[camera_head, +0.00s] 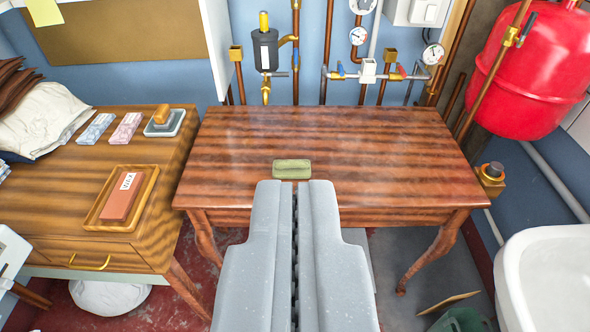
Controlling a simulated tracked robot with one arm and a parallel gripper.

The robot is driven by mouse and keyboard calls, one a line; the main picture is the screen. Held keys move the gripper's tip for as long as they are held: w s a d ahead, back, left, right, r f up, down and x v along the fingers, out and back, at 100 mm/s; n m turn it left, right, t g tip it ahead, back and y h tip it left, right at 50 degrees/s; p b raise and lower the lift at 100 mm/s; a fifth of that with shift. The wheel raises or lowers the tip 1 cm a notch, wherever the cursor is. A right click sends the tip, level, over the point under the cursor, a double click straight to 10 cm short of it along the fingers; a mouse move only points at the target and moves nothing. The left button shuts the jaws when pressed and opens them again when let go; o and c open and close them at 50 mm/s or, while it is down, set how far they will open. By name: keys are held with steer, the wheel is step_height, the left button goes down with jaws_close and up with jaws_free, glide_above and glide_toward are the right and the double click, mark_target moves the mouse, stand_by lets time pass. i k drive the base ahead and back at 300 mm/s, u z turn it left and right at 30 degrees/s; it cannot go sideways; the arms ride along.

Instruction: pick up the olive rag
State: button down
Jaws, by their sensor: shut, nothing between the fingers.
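The olive rag (292,169) is a small folded pad lying flat on the reddish-brown striped table (380,144), near the middle of its front edge. My gripper (296,184) is shut and empty. Its grey fingers point toward the rag, with their tips just below it in the picture. They appear apart from the rag, and how high they are above the table is hard to tell. Part of the table's front edge is hidden behind the fingers.
A wooden desk (60,187) on the left holds a tray with a brown block, several small packs and white cloth. Pipes and gauges line the wall behind. A red tank (530,70) and white basin (550,270) stand at right. The tabletop is otherwise clear.

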mark_target(281, 168)
steer(key=z, duration=0.05)
steer(key=k, duration=0.5)
steer(key=z, duration=0.6)
steer(key=i, duration=1.95)
steer(key=u, duration=0.2)
